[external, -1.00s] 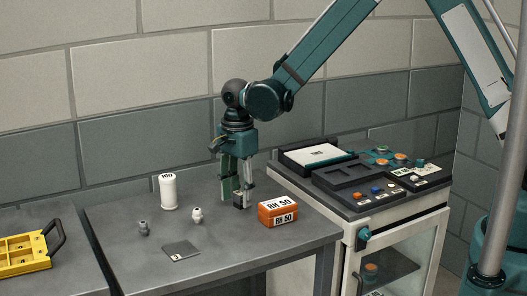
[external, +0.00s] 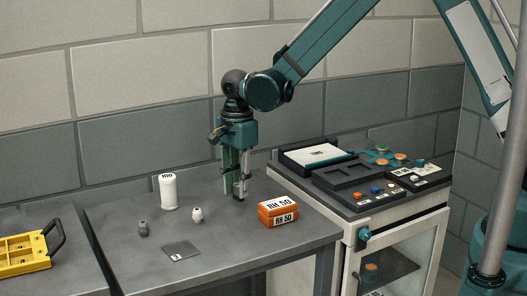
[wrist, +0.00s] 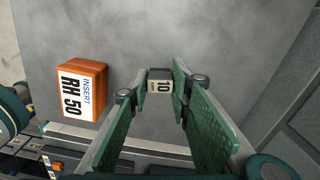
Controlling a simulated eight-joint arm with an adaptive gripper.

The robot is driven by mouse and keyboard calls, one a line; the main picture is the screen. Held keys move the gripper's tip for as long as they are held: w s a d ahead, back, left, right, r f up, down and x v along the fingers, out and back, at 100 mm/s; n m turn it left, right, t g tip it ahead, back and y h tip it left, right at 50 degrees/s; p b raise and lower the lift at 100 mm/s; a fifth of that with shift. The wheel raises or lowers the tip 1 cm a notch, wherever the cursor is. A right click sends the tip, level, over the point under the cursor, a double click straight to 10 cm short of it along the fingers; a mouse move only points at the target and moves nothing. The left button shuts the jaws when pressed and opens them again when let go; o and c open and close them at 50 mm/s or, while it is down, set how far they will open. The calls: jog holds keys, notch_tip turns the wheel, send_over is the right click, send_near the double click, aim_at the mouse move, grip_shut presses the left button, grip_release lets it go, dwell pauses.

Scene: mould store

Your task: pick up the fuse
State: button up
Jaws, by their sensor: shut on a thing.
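My gripper (external: 238,192) points down over the grey table, just left of the orange box. It is shut on a small dark block with a white label reading "10" (wrist: 160,82), which I take to be the fuse. In the wrist view the block sits between the two green-padded fingertips (wrist: 160,85). In the external view only a small dark part of it (external: 239,199) shows at the fingertips. I cannot tell whether it is touching the table.
An orange "RH 50" insert box (external: 278,212) stands close to the right of my gripper. A cabinet with a control panel (external: 352,197) adjoins the table's right side.

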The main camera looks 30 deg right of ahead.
notch_tip(320, 180, up, 8)
jog(key=shift+f, duration=0.25)
dwell(0.7)
